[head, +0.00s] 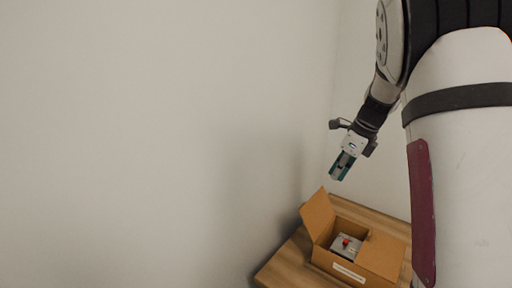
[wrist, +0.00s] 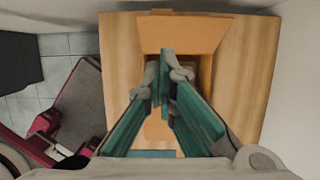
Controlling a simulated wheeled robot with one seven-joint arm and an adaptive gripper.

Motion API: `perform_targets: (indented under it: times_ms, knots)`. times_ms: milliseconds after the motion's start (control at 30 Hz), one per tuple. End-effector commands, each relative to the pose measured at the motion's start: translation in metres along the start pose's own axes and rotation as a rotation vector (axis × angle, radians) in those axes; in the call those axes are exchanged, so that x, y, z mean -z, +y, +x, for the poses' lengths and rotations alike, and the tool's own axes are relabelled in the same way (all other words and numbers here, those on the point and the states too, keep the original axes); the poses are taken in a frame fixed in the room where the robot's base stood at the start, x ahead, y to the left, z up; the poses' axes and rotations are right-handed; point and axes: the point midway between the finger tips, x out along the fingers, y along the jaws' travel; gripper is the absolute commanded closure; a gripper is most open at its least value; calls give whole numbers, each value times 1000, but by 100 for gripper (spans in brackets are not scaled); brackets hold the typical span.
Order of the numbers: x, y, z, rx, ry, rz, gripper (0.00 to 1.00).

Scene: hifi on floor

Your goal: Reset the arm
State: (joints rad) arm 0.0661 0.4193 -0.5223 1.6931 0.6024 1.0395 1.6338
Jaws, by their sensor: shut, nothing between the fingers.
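In the wrist view the shut fingers (wrist: 166,72) cover the middle of the picture, in front of the box. The arm comes down from the upper right in the head view.
The open cardboard box (head: 334,268) stands on a wooden table (head: 283,266), flaps up, with a grey item (head: 347,246) with a red part inside. The box also shows in the wrist view (wrist: 185,34). Pale walls (head: 150,120) are close behind. Tiled floor (wrist: 62,72) lies left of the table.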

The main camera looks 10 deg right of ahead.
Motion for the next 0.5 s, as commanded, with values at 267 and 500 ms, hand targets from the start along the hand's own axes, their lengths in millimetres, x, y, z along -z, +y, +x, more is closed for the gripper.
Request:
perform_targets:
  times_ms: [267, 500]
  knots:
    - [-8, 50, -34, -1, -32, -300, 100]
    - [-6, 137, -79, 28, -48, -865, 100]
